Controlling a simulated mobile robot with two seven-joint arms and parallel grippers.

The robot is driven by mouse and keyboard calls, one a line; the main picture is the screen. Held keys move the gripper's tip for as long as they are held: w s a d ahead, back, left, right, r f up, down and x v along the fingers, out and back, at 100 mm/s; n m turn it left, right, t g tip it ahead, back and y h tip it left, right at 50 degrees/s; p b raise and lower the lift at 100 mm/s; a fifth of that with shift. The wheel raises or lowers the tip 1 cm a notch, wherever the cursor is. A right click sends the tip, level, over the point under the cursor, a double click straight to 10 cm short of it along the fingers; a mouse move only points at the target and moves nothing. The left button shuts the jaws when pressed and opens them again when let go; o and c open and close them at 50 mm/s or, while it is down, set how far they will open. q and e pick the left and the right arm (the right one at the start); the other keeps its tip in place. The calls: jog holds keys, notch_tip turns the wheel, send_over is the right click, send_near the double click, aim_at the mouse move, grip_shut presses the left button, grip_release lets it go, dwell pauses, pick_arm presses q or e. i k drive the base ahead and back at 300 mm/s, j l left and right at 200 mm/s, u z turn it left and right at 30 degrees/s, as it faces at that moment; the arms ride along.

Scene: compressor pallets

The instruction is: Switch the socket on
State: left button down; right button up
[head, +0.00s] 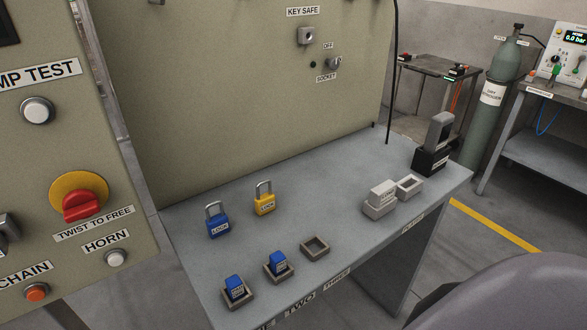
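The socket switch (335,62) is a small grey knob on the beige panel, in the upper middle of the head view. A small dark round spot (313,64) is just left of the knob and shows no light. Neither of my grippers is in view.
The key safe (306,36) is up and left of the switch. Below the panel, a grey table (270,225) carries a blue padlock (217,220), a yellow padlock (264,199) and several small holders. A control panel (75,150) stands at left. A black cable (391,70) hangs right.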

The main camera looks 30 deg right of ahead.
aim_at(333, 64)
jog(key=z, duration=1.25)
jog(key=l+u, duration=0.15)
jog(key=l, duration=0.95)
jog(key=i+l+u, duration=0.2)
jog(key=l, duration=0.55)
jog(key=i+l+u, duration=0.15)
jog(key=l, duration=0.35)
jog(key=l+u, duration=0.1)
jog(key=l, duration=0.4)
jog(key=i+l+u, duration=0.15)
jog(key=l, duration=0.4)
jog(key=k, duration=0.05)
